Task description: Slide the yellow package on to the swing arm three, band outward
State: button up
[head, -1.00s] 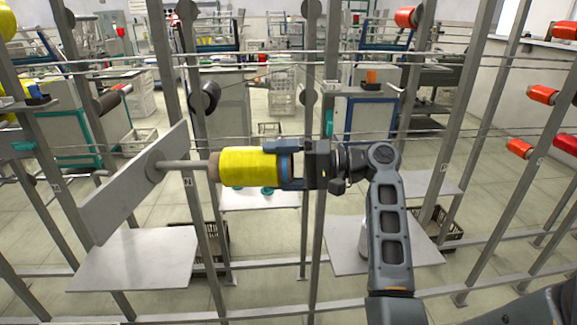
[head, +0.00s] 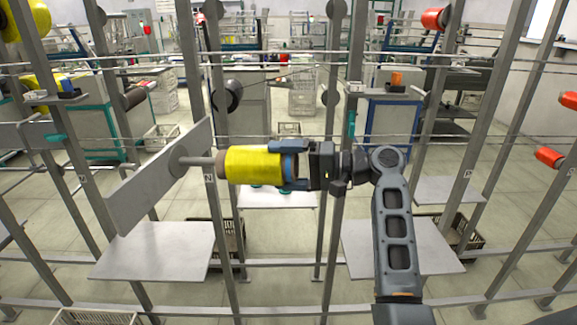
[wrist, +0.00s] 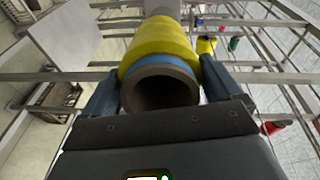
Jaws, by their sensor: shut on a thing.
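The yellow package (head: 253,164) lies level, with a blue band (head: 289,166) at its right end, on the gripper side. My gripper (head: 290,165) is shut on that banded end; the wrist view also shows the package (wrist: 160,47), the band (wrist: 160,67) and the open brown tube end facing me. The swing arm, a grey rod (head: 201,162) on a round hub and a tilted flat plate (head: 160,180), meets the left end of the package. The brown tube rim is around or against the rod; the rod's tip is hidden.
Upright posts and thin horizontal rails of the creel frame stand around the arm. A flat grey shelf (head: 155,250) lies below the plate, another shelf (head: 400,247) below my arm. Orange packages (head: 549,157) hang at the right. Crates stand on the floor behind.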

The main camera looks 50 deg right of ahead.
jog(key=shift+x, duration=2.55)
jog(key=shift+b+x, duration=0.3)
jog(key=shift+x, duration=1.95)
jog(key=shift+f, duration=0.45)
jog(key=o, duration=1.2)
jog(key=shift+s+b, duration=0.1)
jog(key=shift+b, duration=0.2)
jog(key=shift+b+v, duration=0.75)
jog(key=shift+v, duration=3.15)
